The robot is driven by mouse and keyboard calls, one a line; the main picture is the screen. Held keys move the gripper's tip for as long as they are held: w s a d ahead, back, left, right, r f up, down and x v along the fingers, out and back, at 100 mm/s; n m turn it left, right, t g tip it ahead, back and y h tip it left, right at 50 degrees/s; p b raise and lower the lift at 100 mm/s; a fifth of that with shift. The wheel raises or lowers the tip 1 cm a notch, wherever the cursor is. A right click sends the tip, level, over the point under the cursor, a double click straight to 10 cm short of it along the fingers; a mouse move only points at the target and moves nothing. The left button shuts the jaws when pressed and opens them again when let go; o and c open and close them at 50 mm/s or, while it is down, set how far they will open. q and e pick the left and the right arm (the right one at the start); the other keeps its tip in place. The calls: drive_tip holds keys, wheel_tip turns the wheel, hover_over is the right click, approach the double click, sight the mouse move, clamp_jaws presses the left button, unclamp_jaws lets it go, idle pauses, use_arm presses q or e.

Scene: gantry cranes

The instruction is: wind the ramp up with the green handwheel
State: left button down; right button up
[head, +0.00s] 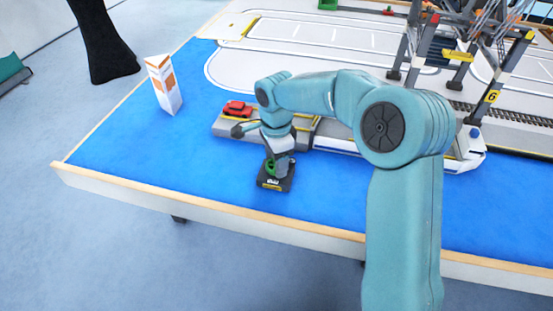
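The green handwheel (270,168) sits on a small dark box (274,185) with a yellow stripe, near the front of the blue table top. Only a sliver of its green shows. My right gripper (279,172) points down at the handwheel from above and covers most of it. Whether its fingers are closed on the wheel is too small to tell. A grey ramp section (222,126) lies behind the box, with a red car (237,109) on it. My arm hides part of the ramp, and its tilt is unclear. My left gripper is out of view.
A white and orange carton (164,86) stands at the left. A gantry crane (490,97) marked 6 and a white and blue hull (470,153) are at the right. A wooden rim (200,212) edges the table. Blue surface at the front left is clear.

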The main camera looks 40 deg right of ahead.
drive_tip(key=o, duration=0.4)
drive_tip(key=shift+s+a+f, duration=0.1)
drive_tip(key=shift+a+f, duration=0.05)
wheel_tip(320, 180, up, 16)
drive_tip(key=p, duration=0.3)
drive_tip(key=shift+r, duration=0.25)
